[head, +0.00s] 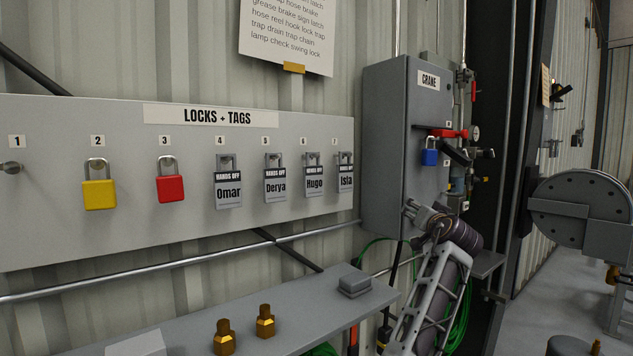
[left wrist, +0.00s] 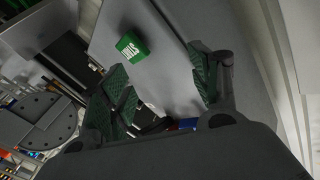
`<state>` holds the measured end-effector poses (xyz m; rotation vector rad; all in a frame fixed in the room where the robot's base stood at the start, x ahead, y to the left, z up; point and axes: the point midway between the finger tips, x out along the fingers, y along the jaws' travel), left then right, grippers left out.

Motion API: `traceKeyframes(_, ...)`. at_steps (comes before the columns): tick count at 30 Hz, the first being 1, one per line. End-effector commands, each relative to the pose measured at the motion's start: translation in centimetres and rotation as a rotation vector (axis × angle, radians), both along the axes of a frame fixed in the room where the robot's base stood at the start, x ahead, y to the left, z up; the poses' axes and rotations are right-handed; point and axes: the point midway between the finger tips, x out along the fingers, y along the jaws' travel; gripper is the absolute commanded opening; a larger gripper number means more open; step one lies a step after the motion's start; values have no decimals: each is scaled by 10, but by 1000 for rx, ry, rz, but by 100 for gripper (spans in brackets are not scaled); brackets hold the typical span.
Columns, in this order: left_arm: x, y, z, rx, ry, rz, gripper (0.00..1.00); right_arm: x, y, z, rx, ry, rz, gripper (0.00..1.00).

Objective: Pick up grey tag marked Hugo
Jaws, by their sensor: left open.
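The grey tag marked Hugo (head: 314,184) hangs by its shackle under number 6 on the grey LOCKS + TAGS board (head: 60,235) in the head view. It has a black HANDS OFF band at its top. My left gripper (head: 418,213) is to the right of and lower than the tag, by the grey CRANE box. In the left wrist view my left gripper (left wrist: 160,78) is open, its green-padded fingers apart with nothing held. I cannot make out the Hugo tag in that view. My right gripper is out of view.
Similar grey tags marked Derya (head: 275,187) and Ista (head: 346,180) hang on either side of Hugo. Omar (head: 229,192), a red padlock (head: 170,188) and a yellow padlock (head: 99,195) hang farther left. The CRANE box (head: 390,150) stands right of the board. A shelf (head: 300,307) lies below.

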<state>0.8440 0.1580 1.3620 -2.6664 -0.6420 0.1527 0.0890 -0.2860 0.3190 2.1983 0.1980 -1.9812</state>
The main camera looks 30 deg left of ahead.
Motion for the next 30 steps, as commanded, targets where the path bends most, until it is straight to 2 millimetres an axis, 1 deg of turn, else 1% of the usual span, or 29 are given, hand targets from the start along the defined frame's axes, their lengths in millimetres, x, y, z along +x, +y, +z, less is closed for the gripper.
traceKeyframes(1,-11,8,18,-7,-21,41,62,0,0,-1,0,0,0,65)
traceKeyframes(5,-44,32,58,-29,-71,163,62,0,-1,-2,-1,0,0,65)
traceKeyframes(8,-75,50,87,-58,-115,263,62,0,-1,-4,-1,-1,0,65)
traceKeyframes(9,-89,58,98,-73,-135,306,62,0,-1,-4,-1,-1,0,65)
traceKeyframes(11,-111,69,114,-98,-163,371,62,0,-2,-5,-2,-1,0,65)
traceKeyframes(12,-126,76,124,-118,-184,414,62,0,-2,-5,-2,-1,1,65)
traceKeyframes(14,-149,87,137,-147,-213,478,62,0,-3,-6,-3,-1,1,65)
traceKeyframes(15,-164,93,144,-169,-233,518,62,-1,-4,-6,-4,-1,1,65)
traceKeyframes(18,-197,105,157,-216,-273,603,62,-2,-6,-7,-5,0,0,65)
traceKeyframes(22,-224,114,165,-259,-307,672,62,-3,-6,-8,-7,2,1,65)
traceKeyframes(25,-232,117,167,-272,-318,693,62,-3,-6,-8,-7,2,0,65)
traceKeyframes(30,-233,117,168,-274,-319,698,62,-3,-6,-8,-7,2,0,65)
